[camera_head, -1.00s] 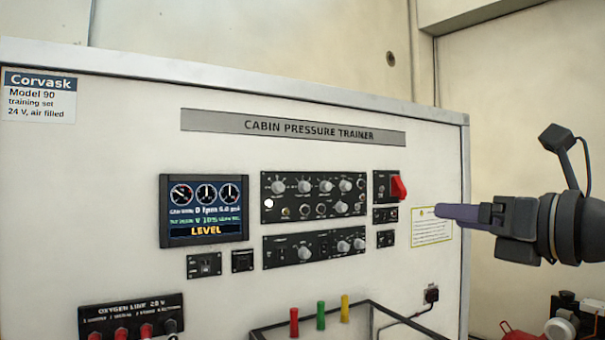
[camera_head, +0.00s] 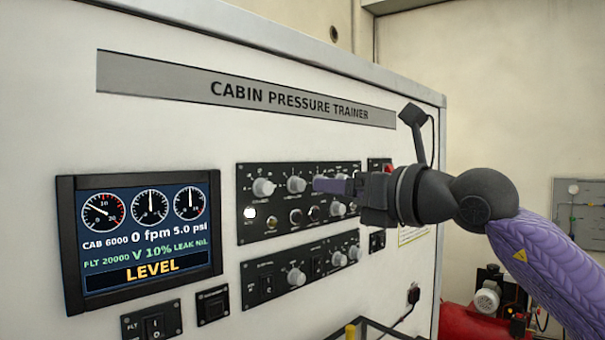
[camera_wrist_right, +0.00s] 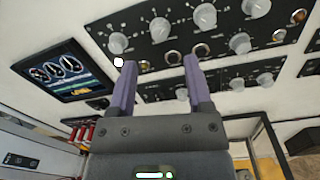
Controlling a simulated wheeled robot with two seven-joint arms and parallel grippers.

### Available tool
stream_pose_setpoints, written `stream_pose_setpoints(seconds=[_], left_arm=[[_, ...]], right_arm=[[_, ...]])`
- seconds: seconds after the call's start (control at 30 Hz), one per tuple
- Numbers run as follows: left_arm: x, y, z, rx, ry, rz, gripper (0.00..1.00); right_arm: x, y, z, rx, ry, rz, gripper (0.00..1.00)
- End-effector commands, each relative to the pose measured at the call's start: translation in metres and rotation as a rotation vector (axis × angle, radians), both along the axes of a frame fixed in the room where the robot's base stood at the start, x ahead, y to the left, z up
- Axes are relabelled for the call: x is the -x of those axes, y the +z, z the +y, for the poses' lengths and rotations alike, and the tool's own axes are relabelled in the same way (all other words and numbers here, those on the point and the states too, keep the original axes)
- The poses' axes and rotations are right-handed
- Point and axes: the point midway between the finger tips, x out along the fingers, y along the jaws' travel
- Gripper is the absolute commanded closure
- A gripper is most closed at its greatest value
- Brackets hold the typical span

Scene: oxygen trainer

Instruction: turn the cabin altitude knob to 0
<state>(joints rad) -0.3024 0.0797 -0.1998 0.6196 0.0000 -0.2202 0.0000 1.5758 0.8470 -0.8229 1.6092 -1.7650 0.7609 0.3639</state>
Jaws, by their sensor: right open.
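The upper black control panel (camera_head: 244,222) carries a top row of grey knobs. The first knob (camera_head: 263,187) and second knob (camera_head: 297,184) show in the head view; those farther right are partly hidden by my gripper. Their labels are too small to read, so I cannot tell which is cabin altitude. My right gripper (camera_head: 330,186) is in front of this panel. In the right wrist view its purple fingers (camera_wrist_right: 160,63) are apart and empty, below the second knob (camera_wrist_right: 160,29). The display (camera_head: 140,236) reads CAB 6000 and LEVEL. My left gripper is out of view.
A lower panel (camera_head: 254,290) with more knobs sits under the upper one. A red switch (camera_head: 388,166) is just right of the upper panel. Small switch boxes (camera_head: 212,305) lie below the display. A black-railed tray (camera_head: 372,322) juts out at the bottom.

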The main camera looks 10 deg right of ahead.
Motion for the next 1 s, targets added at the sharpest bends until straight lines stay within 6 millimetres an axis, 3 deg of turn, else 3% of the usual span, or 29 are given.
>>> stream_pose_setpoints(seconds=[0.03, 0.23, 0.57, 0.87, 1.0], left_arm=[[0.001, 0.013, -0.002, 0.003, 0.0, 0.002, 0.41], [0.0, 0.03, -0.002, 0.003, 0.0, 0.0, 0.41], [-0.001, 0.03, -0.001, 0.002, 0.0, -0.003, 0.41], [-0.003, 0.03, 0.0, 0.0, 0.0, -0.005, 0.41], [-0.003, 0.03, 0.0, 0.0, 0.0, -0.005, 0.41]], right_arm=[[-0.01, 0.006, 0.008, 0.0, 0.004, 0.003, 0.35], [-0.039, 0.004, 0.028, -0.001, 0.001, 0.002, 0.35], [-0.045, 0.0, 0.032, -0.001, 0.0, 0.001, 0.35], [-0.045, 0.0, 0.032, -0.001, 0.0, 0.001, 0.99], [-0.045, 0.0, 0.032, -0.001, 0.0, 0.001, 1.0]])
